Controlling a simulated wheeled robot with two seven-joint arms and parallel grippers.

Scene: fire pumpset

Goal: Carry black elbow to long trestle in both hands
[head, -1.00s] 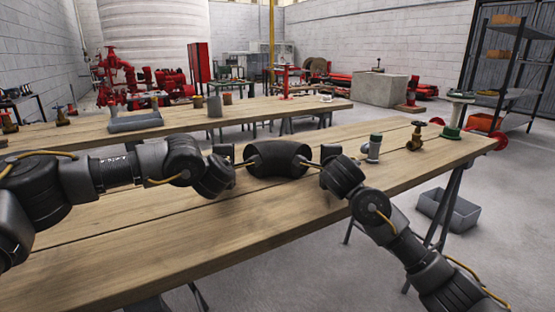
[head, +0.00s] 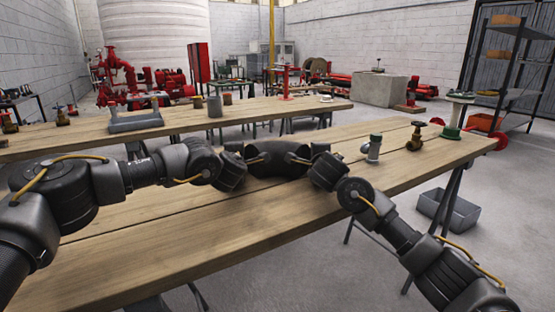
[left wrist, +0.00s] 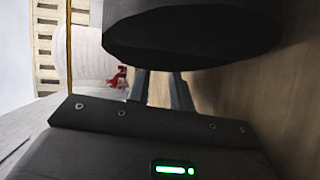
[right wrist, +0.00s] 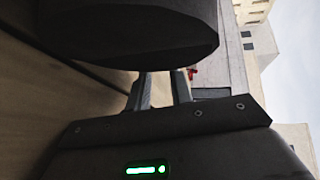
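The black elbow (head: 279,158) lies on the near wooden trestle table (head: 215,235), close to its far edge. My left gripper (head: 250,160) is at the elbow's left end and my right gripper (head: 310,160) at its right end. In the left wrist view the elbow (left wrist: 190,40) fills the top, and two parted fingers (left wrist: 160,84) reach to its edge. In the right wrist view the elbow (right wrist: 130,35) likewise fills the top above two parted fingers (right wrist: 160,86). The elbow hides the fingertips in both wrist views, so I cannot see whether they touch it.
Behind stands another long wooden trestle table (head: 185,123) with a grey cradle (head: 135,121) and a grey cup (head: 214,106). On the near table's right are a green-capped grey fitting (head: 372,148), a brass valve (head: 416,136) and a green-based stand (head: 456,115). The near table's front is clear.

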